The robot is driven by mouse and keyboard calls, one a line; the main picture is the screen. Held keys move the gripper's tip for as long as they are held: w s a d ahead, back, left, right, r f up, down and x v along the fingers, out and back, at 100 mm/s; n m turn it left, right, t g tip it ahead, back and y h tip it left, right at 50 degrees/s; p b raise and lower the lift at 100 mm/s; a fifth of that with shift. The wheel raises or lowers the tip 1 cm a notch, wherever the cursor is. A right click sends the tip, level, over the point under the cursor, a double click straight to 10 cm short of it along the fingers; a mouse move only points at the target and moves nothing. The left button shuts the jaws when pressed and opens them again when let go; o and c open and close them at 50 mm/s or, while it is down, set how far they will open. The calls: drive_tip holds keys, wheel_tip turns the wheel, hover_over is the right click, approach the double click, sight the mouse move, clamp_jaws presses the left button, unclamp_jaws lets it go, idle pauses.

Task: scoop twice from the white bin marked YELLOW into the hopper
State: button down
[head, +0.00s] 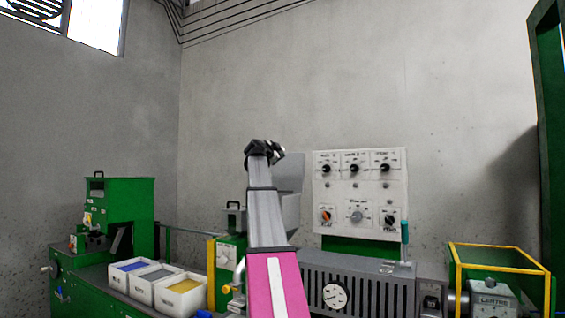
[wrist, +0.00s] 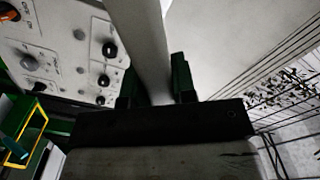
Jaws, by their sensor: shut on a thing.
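Three white bins stand side by side on the left bench in the head view. The rightmost bin (head: 185,304) holds yellow material; I cannot read its label for certain. The grey hopper (head: 291,207) is behind my arm, partly hidden by it. My gripper (wrist: 157,88) is shut on a pale grey bar, seemingly the scoop's handle (wrist: 142,35), which runs up out of the wrist view. The scoop's bowl and any load in it are not visible. In the head view my dark wrist is raised at about the hopper's upper edge; depth between them is unclear.
A white control panel (head: 360,192) with several knobs stands right of the hopper. A yellow-framed guard (head: 500,249) is further right. A green machine (head: 126,207) stands behind the bins. The space above the bins looks clear.

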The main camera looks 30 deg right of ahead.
drive_tip(key=w+r+n, duration=0.1)
drive_tip(key=w+a+r+n, duration=0.1)
drive_tip(key=n, duration=0.1)
drive_tip(key=w+a+r+n, duration=0.1)
drive_tip(key=w+r, duration=0.1)
drive_tip(key=shift+a, duration=0.15)
drive_tip(key=w+a+r+n, duration=0.3)
drive_tip(key=w+r+n, duration=0.3)
drive_tip(key=shift+a+r+n, duration=0.25)
drive_tip(key=shift+r+n, duration=0.05)
drive_tip(key=shift+n, duration=0.1)
idle(0.5)
